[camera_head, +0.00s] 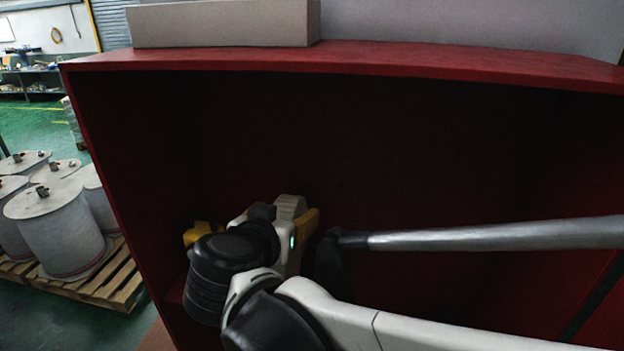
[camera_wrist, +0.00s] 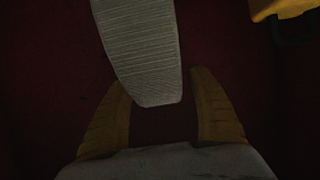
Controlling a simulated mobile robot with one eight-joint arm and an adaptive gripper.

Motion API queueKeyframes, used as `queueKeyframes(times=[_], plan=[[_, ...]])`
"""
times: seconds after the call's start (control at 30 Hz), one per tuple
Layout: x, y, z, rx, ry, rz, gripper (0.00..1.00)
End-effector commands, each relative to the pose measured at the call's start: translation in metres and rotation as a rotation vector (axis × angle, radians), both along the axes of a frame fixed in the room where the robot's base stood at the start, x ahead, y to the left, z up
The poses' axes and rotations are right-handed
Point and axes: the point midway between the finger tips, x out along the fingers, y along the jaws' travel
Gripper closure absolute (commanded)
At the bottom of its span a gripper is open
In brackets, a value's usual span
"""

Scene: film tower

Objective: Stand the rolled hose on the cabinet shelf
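The red cabinet (camera_head: 420,62) stands open in front of me in the head view, its inside very dark. My arm reaches into its lower left part. In the wrist view my gripper (camera_wrist: 159,80) has its two yellow fingers spread. A pale grey, ribbed band, which looks like the rolled hose (camera_wrist: 145,45) seen edge-on, runs from the top edge down between them. A gap shows between the hose and the right finger; the left fingertip is close to the hose, and contact cannot be told. The cabinet's dark red surface lies behind. In the head view I cannot make out the hose for certain.
A yellow object with a dark handle (camera_wrist: 282,10) is at the wrist view's top right. A metal rod (camera_head: 500,235) crosses the cabinet's right side; I cannot tell what it belongs to. A grey box (camera_head: 225,24) rests on top. White drums (camera_head: 62,225) stand on a pallet at left.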

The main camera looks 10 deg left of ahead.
Motion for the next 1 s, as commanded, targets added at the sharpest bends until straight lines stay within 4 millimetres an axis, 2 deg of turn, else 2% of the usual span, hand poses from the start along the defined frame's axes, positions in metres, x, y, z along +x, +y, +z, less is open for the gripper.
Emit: queueKeyframes(times=[0.23, 0.7, 0.83, 1.0], plan=[[-0.005, 0.001, 0.005, 0.000, 0.000, 0.002, 0.29], [-0.094, 0.008, 0.041, -0.001, 0.000, 0.005, 0.29], [-0.106, 0.009, 0.046, 0.000, 0.000, 0.002, 0.29], [-0.111, 0.009, 0.049, 0.000, 0.000, 0.000, 0.29]])
